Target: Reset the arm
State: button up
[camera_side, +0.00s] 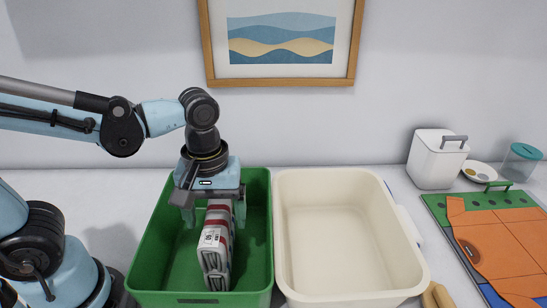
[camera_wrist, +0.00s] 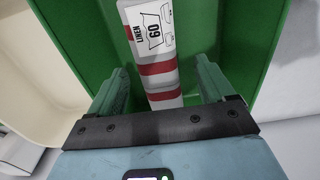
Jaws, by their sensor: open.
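My gripper (camera_side: 214,212) is inside the green bin (camera_side: 152,250), pointing down, with its jaws apart. A white item with red stripes (camera_side: 214,243) stands in the bin below the gripper. In the wrist view its label reads "LINEN 60", and the striped item (camera_wrist: 160,70) lies between the two fingers of my gripper (camera_wrist: 160,82).
An empty cream bin (camera_side: 345,245) stands against the green bin's right side. A framed picture (camera_side: 282,80) hangs on the wall behind.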

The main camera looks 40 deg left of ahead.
jog(key=shift+r, duration=0.2)
dwell(0.3)
notch_tip(320, 180, up, 11)
notch_tip(320, 180, down, 12)
jog(key=shift+r, duration=1)
notch_tip(320, 180, up, 5)
jog(key=shift+w+d+f, duration=0.1)
jog(key=shift+w, duration=0.05)
jog(key=w+d+f, duration=0.1)
jog(key=w+d, duration=1.3)
jog(key=shift+w, duration=0.25)
dwell(0.6)
dwell(0.7)
